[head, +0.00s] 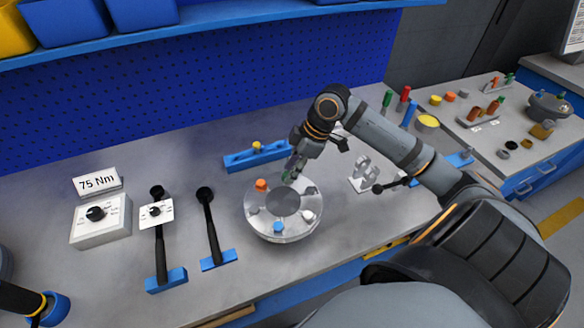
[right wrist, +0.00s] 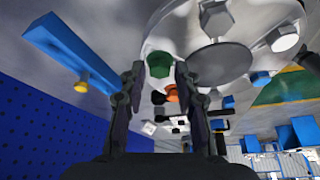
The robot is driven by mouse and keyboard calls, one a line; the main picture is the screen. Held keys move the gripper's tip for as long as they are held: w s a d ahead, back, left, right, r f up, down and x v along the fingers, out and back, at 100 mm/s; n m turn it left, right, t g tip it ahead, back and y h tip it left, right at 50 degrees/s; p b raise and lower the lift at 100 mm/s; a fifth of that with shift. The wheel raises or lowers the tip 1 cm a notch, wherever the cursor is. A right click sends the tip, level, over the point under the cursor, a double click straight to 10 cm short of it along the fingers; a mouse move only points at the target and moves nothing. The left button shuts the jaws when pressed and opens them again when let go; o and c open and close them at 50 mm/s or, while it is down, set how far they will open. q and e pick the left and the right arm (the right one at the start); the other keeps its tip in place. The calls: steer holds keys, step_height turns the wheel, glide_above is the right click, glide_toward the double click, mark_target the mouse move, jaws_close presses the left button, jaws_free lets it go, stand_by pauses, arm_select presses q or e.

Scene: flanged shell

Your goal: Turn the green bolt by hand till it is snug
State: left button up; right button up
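The flanged shell (head: 252,222) is a round metal piece on the bench with a grey disc in its middle. The green bolt (head: 287,177) is at its far rim, partly hidden by my right gripper (head: 293,164). In the right wrist view the green bolt head (right wrist: 158,64) shows between the two fingertips of the right gripper (right wrist: 160,72). Gaps show on both sides of the head, so the fingers look open around it, not closed on it. How deep the bolt is seated cannot be told.
An orange bolt (head: 261,184) and a blue bolt (head: 278,227) sit on the same rim. A blue bar (head: 257,155) with a yellow knob lies behind. Two black-handled tools (head: 209,225) (head: 160,240) and a 75 Nm sign (head: 97,181) are at left. A grey bracket (head: 362,178) stands right.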

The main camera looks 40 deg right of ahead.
jaws_close()
